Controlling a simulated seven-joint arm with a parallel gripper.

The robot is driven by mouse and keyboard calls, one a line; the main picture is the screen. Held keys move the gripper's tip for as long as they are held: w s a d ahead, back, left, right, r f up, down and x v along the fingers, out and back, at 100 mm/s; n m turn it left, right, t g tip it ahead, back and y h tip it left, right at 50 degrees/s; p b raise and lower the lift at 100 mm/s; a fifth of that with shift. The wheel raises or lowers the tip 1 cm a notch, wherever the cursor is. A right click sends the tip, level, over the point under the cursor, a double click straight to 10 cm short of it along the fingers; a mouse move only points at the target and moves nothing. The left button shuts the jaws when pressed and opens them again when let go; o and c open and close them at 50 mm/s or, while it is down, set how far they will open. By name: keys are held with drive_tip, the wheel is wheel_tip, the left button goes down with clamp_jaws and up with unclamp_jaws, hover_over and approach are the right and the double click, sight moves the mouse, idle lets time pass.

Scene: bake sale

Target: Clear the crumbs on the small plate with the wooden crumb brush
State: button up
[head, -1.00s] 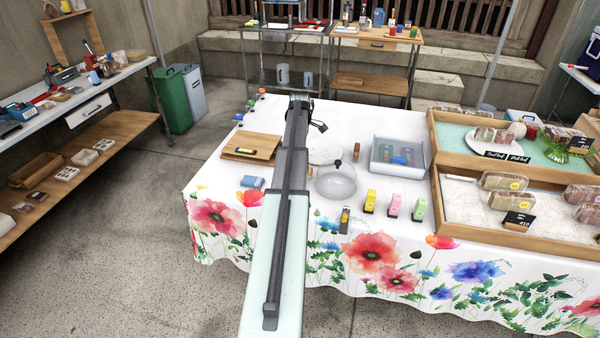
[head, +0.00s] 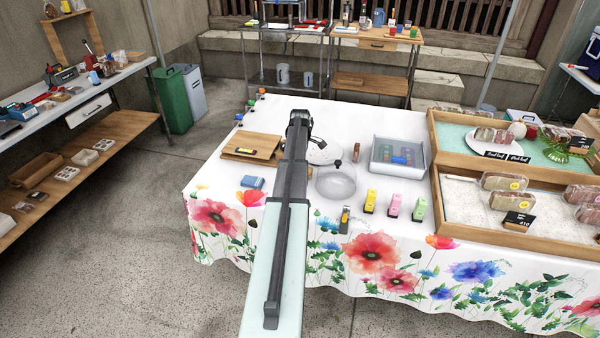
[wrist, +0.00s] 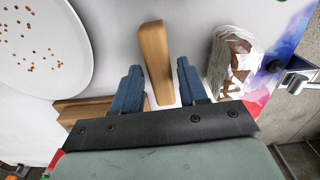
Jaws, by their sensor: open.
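The small plate (wrist: 42,40) is white, with several brown crumbs scattered on it, at the upper left of the wrist view. In the head view the plate (head: 322,152) is partly hidden by my arm. A tapered wooden piece (wrist: 153,55), seemingly the crumb brush, lies between my fingers in the wrist view; I see no bristles on it. My gripper (wrist: 158,68) is open, with one blue finger on each side of the wood and gaps between. In the head view my arm covers this spot.
A wooden board (head: 250,147) lies left of my arm. A clear dome (head: 336,182) stands near the plate, and a grey tray (head: 398,155) is to the right. In the wrist view, a white and brown wrapped item (wrist: 234,62) is close to the right finger.

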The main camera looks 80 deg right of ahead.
drive_tip(key=shift+c, duration=0.2)
drive_tip(key=c, duration=0.7)
drive_tip(key=shift+r, duration=2.5)
drive_tip(key=shift+s, duration=0.2)
drive_tip(key=d+r+m, duration=0.2)
drive_tip(key=d+m, duration=0.7)
drive_tip(key=s+d+r+m, duration=0.1)
drive_tip(key=d+r+m, duration=0.2)
drive_tip(key=d+m, duration=0.6)
drive_tip(key=shift+s+r+m, duration=0.15)
drive_tip(key=shift+r+m, duration=0.15)
drive_tip(key=shift+m, duration=0.1)
